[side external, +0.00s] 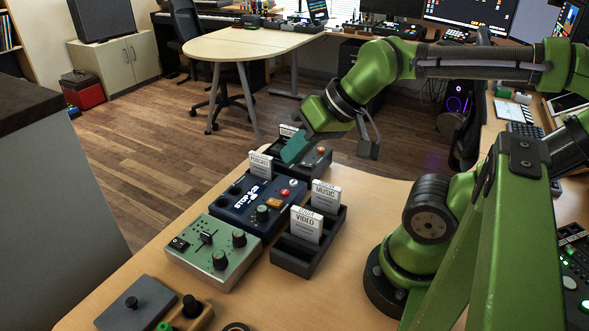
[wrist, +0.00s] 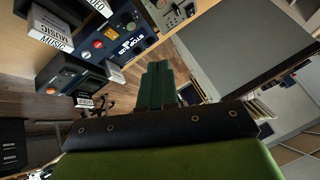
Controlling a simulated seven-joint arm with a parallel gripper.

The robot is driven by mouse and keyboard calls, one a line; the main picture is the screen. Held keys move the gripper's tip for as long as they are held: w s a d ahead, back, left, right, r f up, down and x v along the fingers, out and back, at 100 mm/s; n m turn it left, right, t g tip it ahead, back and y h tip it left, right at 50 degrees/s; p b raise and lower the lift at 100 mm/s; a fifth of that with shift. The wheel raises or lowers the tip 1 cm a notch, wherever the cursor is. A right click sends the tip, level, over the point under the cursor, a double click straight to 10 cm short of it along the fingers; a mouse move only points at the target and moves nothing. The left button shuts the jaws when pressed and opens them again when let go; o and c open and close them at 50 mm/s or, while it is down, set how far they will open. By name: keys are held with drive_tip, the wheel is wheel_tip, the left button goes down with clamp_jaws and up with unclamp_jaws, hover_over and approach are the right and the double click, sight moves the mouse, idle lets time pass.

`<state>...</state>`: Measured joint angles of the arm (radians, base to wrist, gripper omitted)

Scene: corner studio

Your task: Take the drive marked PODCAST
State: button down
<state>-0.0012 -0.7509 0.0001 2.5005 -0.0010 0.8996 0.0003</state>
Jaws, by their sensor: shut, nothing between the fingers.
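The drive marked PODCAST (side external: 261,165) is a white-labelled block standing upright at the far left corner of the blue "STOP" box (side external: 240,203). The box also shows in the wrist view (wrist: 120,35). A small white block (wrist: 115,72) beside it there may be this drive; its label is not readable. My gripper (side external: 292,150) has teal fingers, shut and empty, in the air to the right of the PODCAST drive and apart from it. In the wrist view the closed fingers (wrist: 157,85) point away from the camera, clear of the drives.
Drives marked VIDEO (side external: 306,225) and MUSIC (side external: 326,197) stand in a black dock (side external: 292,262). Another drive (side external: 287,131) stands at a dark box (side external: 318,158) behind my gripper, its label partly hidden. A green knob box (side external: 210,250) sits in front left.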

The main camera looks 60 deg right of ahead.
drive_tip(key=c, duration=1)
unclamp_jaws()
drive_tip(key=n+g+h, duration=0.2)
drive_tip(key=g, duration=0.5)
hover_over(261, 164)
wheel_tip(261, 164, down, 4)
drive_tip(key=f, duration=0.1)
wheel_tip(261, 164, up, 2)
drive_tip(key=w+n, duration=0.1)
drive_tip(key=n, duration=0.1)
drive_tip(key=f, duration=1.1)
drive_tip(key=shift+d, duration=0.25)
drive_tip(key=shift+s+d+f, duration=0.1)
drive_tip(key=shift+s+f, duration=0.05)
drive_tip(key=shift+f, duration=1.25)
drive_tip(key=shift+s+f, duration=0.1)
drive_tip(key=shift+f, duration=1.3)
